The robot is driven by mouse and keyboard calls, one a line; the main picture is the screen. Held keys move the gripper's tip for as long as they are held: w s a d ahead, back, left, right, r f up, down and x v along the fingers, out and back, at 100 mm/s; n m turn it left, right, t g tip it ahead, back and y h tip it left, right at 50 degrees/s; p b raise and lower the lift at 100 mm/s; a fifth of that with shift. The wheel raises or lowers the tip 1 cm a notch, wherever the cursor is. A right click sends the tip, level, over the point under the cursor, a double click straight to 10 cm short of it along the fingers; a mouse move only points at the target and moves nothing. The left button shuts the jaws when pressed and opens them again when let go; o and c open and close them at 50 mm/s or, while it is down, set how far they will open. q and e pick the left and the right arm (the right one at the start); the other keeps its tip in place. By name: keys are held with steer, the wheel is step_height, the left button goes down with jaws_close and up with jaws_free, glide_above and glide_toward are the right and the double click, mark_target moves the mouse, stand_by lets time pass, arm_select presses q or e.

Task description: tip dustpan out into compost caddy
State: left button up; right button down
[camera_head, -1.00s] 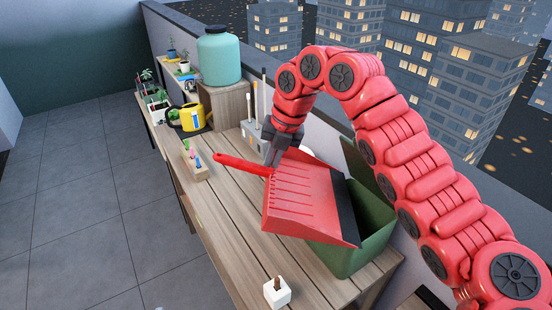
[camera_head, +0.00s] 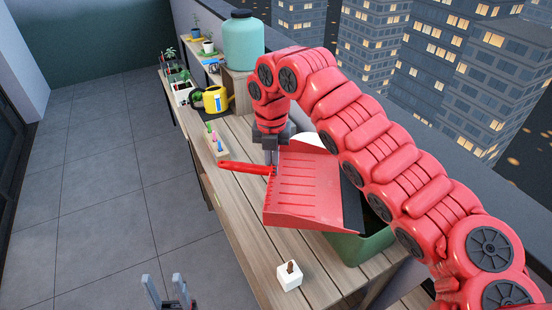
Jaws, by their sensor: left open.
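The red dustpan (camera_head: 308,190) is held above the wooden bench, its dark front lip toward the right and over the green compost caddy (camera_head: 362,248). The dustpan and my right arm hide most of the caddy, including its inside. My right gripper (camera_head: 272,164) points down and is shut on the dustpan where its red handle (camera_head: 242,168) meets the pan. No loose debris is visible in the pan. My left gripper (camera_head: 165,290) is open and empty at the bottom edge, left of the bench and apart from everything.
A white pot (camera_head: 289,276) with a brown thing in it stands on the bench's near end. A small wooden block with coloured items (camera_head: 215,141), a yellow watering can (camera_head: 214,99) and a teal tank (camera_head: 243,43) stand farther back. The tiled floor (camera_head: 95,190) at left is clear.

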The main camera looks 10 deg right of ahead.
steer(key=w+a+r+p, duration=0.1)
steer(key=a+r+p, duration=0.3)
steer(key=a+p, duration=0.1)
steer(key=shift+w+a+p, duration=0.25)
steer(key=shift+a+p, duration=0.05)
steer(key=shift+a, duration=0.1)
stand_by(0.3)
